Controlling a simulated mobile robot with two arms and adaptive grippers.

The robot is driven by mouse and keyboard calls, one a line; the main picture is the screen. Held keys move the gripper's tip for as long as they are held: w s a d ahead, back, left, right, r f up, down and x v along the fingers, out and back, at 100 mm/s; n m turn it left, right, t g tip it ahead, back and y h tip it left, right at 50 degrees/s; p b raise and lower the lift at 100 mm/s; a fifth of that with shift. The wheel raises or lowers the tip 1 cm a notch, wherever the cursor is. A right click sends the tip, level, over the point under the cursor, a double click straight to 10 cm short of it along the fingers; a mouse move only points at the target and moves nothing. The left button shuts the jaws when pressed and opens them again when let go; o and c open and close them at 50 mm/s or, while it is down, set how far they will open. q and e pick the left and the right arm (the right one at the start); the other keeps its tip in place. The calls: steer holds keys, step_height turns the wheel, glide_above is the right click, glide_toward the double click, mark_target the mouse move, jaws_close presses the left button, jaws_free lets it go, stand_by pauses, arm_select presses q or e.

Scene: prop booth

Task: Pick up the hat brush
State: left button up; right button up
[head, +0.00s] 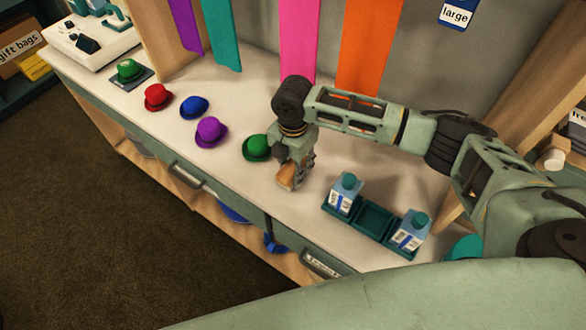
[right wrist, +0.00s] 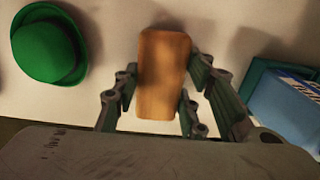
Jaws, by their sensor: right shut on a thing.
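The hat brush (head: 287,181) is a wooden block with rounded corners. My right gripper (head: 293,172) is shut on it over the counter, just to the right of a green hat (head: 256,147). In the right wrist view the brush (right wrist: 163,70) sits between the fingers, its wooden face towards the camera, and its bristles are hidden. Whether it touches the counter I cannot tell. My left gripper is not in view.
The counter (head: 232,95) also holds a purple hat (head: 210,132), a blue hat (head: 194,107), a red hat (head: 158,97) and a second green hat (head: 129,70) on a dark pad.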

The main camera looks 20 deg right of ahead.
mark_target(293, 166)
steer(key=c, duration=0.5)
step_height(293, 166, up, 10)
steer(key=shift+r+b, duration=0.1)
steer(key=shift+b, duration=0.55)
